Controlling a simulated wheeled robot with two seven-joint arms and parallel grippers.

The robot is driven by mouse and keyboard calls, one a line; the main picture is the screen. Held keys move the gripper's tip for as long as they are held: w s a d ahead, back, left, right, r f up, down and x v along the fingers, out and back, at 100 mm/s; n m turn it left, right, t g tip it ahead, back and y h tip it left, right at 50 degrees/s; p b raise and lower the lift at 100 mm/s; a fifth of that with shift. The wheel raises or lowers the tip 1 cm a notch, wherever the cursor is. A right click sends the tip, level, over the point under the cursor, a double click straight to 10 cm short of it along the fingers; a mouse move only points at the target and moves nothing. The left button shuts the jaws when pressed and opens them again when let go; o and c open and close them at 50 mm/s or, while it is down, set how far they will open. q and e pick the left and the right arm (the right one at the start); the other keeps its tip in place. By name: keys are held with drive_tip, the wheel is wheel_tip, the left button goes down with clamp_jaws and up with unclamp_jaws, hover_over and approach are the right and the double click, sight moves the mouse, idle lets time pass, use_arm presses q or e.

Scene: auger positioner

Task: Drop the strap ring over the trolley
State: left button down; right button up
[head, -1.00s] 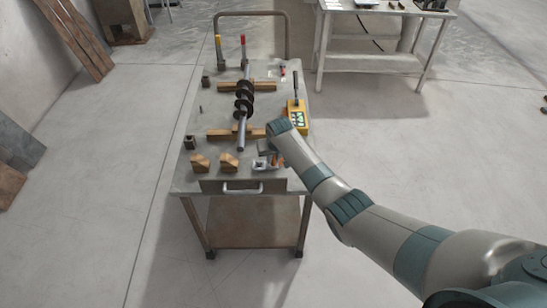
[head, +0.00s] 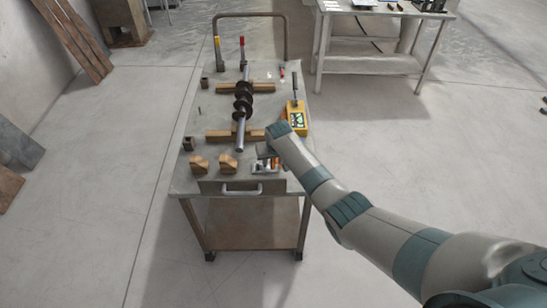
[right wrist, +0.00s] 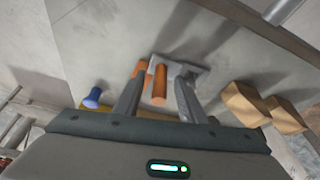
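The trolley (head: 185,178) is a grey-topped cart with a drawer and a lower shelf. A small grey metal piece with orange parts (head: 265,167) lies near its front right corner; I cannot tell for sure that it is the strap ring. It also shows in the right wrist view as a grey plate with orange cylinders (right wrist: 159,88). My right gripper (head: 266,152) is over this piece. In the wrist view its fingers (right wrist: 158,100) stand apart, with an orange cylinder between them and no clear contact. My left gripper is out of view.
A dark auger (head: 243,100) lies lengthwise on wooden supports (head: 222,134). Wooden wedge blocks (head: 228,164) stand left of the grey and orange piece. A yellow box (head: 302,127) with an upright lever is at the right edge. A workbench (head: 375,62) stands behind right.

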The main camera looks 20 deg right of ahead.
drive_tip(key=shift+r, duration=0.1)
drive_tip(key=shift+s+r, duration=0.25)
drive_tip(key=shift+r, duration=0.45)
drive_tip(key=b+v, duration=0.1)
drive_tip(key=v, duration=1.4)
drive_tip(key=shift+s+r+b, duration=0.2)
drive_tip(key=shift+r+b, duration=0.1)
drive_tip(key=shift+r, duration=0.05)
